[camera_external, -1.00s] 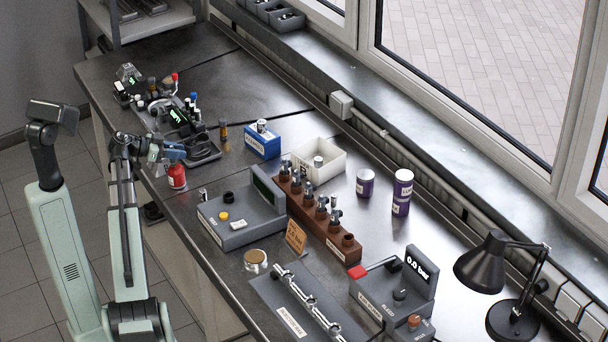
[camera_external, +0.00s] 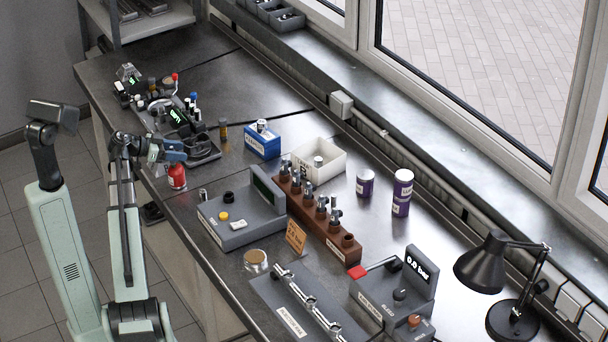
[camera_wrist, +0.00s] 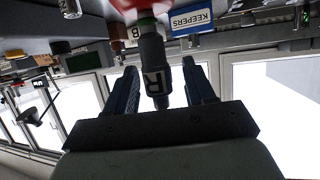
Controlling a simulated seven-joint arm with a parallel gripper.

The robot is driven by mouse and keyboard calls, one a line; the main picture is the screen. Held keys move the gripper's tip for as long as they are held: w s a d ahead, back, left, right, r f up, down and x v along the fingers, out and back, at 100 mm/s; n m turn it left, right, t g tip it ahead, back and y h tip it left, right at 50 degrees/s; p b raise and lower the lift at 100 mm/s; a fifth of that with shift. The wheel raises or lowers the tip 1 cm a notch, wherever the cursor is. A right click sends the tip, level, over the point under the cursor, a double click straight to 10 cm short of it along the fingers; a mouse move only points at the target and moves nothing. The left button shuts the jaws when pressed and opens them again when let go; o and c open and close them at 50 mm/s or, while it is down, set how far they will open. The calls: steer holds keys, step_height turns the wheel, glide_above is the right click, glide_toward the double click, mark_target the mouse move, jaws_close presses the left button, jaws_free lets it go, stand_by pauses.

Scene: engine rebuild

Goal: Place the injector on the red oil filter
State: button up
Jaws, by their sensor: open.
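The red oil filter (camera_external: 177,178) stands near the table's left edge in the external view. It also shows at the top of the wrist view (camera_wrist: 130,5), which is upside down. The injector (camera_wrist: 153,65), a dark grey body with a letter label and a green band, is upright between my gripper's blue fingers. Its green-banded end meets the red filter's top. My gripper (camera_external: 174,155) is level just above the filter. In the wrist view my gripper (camera_wrist: 160,90) is open, with gaps beside the injector. In the external view my gripper mostly hides the injector.
A brown rack (camera_external: 333,237) holds several injectors. A blue KEEPERS box (camera_external: 263,145), a white bin (camera_external: 330,160), a grey device (camera_external: 232,225) and a black tray (camera_external: 200,152) stand nearby. The table has bare room right of the filter.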

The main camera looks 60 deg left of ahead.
steer(key=v, duration=1.2)
stand_by(0.3)
steer(key=s+d+f+n+g+h, duration=0.15)
steer(key=d+f, duration=0.35)
steer(key=f, duration=0.7)
steer(key=s+d+f+g+h, duration=0.25)
steer(key=d+f, duration=0.25)
steer(key=f, duration=0.7)
steer(key=w+d+f+n+g+h, duration=0.1)
steer(key=w+d+f+n+g, duration=0.2)
steer(key=d+f, duration=0.95)
steer(key=w+d+f+n+g+h, duration=0.1)
steer(key=w+d+f+n+g, duration=0.15)
steer(key=w+d+f, duration=0.7)
steer(key=s+d+f+m+g+y, duration=0.1)
steer(key=s+d+f+g, duration=0.2)
steer(key=d+f, duration=0.45)
steer(key=s+d+f+m+g+y, duration=0.1)
steer(key=s+d+f+g, duration=0.3)
steer(key=d, duration=0.7)
steer(key=s+d+f+m+g+y, duration=0.2)
steer(key=s+d+f+g+y, duration=0.1)
steer(key=s+d+f+y, duration=0.3)
steer(key=shift+s+d+f+y, duration=0.4)
steer(key=shift+s+d+f, duration=0.35)
steer(key=shift+s+d, duration=0.85)
